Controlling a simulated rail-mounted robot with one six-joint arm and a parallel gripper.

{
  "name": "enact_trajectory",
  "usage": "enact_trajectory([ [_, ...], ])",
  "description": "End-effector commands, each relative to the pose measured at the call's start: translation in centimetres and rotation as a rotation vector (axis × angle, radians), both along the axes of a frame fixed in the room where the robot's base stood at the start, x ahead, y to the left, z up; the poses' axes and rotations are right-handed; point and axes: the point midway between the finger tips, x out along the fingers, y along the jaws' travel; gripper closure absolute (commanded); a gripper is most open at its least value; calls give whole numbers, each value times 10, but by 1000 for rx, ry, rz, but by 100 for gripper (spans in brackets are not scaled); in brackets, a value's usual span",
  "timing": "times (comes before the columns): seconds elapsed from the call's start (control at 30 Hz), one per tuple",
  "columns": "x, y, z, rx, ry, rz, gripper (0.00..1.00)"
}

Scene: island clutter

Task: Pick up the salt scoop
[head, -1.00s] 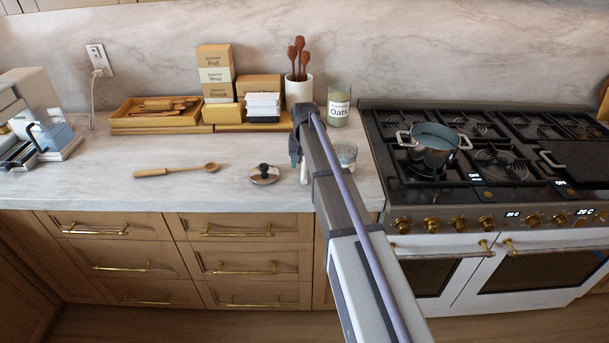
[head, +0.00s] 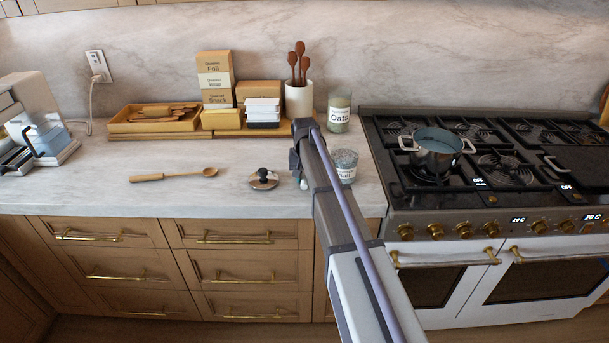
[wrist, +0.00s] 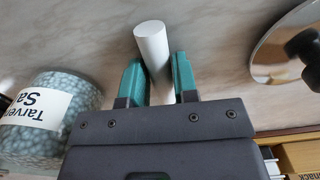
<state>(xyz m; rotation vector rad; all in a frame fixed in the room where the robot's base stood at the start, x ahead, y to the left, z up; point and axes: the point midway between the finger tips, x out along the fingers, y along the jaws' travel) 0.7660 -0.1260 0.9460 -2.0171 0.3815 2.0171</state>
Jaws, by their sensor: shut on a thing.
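My gripper (wrist: 158,82) has its two teal fingers closed on a white cylinder (wrist: 152,48). In the head view a small white tip (head: 304,184) shows just below my gripper, whose fingers are mostly hidden by my wrist. The salt jar (wrist: 45,112), clear with blue-grey grains and a white label, stands beside the gripper; it also shows in the head view (head: 345,165), partly behind my arm.
A dark-knobbed shiny lid (head: 263,179) lies left of my gripper; a wooden spoon (head: 175,175) lies farther left. Behind stand an oats jar (head: 339,112), a utensil crock (head: 299,98), boxes and a wooden tray (head: 113,127). The stove with a pot (head: 437,150) is right.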

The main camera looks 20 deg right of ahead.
Motion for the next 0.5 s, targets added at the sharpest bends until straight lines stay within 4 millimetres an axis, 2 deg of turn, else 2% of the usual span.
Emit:
enact_trajectory([
  [0.27,0,0,2,0,0,0,100],
  [0.37,0,0,12,0,0,0,100],
  [0.5,0,0,43,0,0,0,100],
])
